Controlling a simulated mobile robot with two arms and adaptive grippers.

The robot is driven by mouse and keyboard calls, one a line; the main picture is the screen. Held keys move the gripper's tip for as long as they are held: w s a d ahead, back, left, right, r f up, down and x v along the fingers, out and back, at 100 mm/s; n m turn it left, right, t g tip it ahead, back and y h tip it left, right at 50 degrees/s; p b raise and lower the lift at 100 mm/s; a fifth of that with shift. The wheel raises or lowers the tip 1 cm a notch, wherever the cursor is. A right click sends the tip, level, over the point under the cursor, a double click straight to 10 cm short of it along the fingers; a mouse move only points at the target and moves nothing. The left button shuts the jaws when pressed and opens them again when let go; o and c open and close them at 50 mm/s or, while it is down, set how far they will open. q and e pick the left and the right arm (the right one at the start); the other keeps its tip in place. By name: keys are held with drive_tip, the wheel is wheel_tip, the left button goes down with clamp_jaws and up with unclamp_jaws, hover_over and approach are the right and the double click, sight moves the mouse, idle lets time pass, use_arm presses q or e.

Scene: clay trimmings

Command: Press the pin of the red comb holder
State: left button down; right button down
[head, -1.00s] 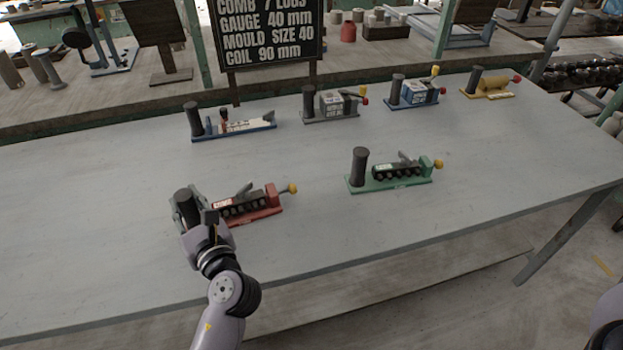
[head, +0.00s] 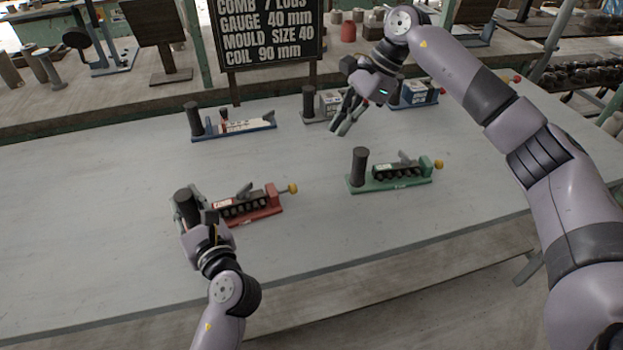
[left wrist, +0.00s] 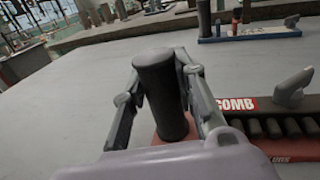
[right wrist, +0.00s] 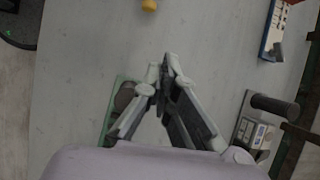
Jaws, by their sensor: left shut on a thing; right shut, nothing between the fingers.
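The red comb holder (head: 252,209) lies on the table at front left, with a dark upright handle, a dark row of lobes, a grey lever (head: 244,192) and a yellow-tipped pin (head: 292,188) out of its right end block. My left gripper (head: 187,205) is shut around the holder's dark handle; the left wrist view shows the fingers on both sides of this handle (left wrist: 161,90). The red base with its COMB label (left wrist: 238,104) shows beside it. My right gripper (head: 341,130) is shut and empty, above the table between the green holder and the back row; its fingertips meet in the right wrist view (right wrist: 166,68).
A green holder (head: 390,183) with a yellow knob stands right of the red one. Blue-based holders (head: 250,130) and a grey one stand along the back. A black sign (head: 268,35) stands behind the table. The table's front is clear.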

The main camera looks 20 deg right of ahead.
use_arm(q)
drive_tip(key=shift+f, duration=0.35)
use_arm(e)
drive_tip(key=f, duration=0.1)
drive_tip(key=s+f+n+g+h, duration=0.1)
drive_tip(key=shift+s+d+f, duration=0.1)
drive_tip(key=shift+s+f, duration=0.2)
drive_tip(key=shift+f, duration=0.05)
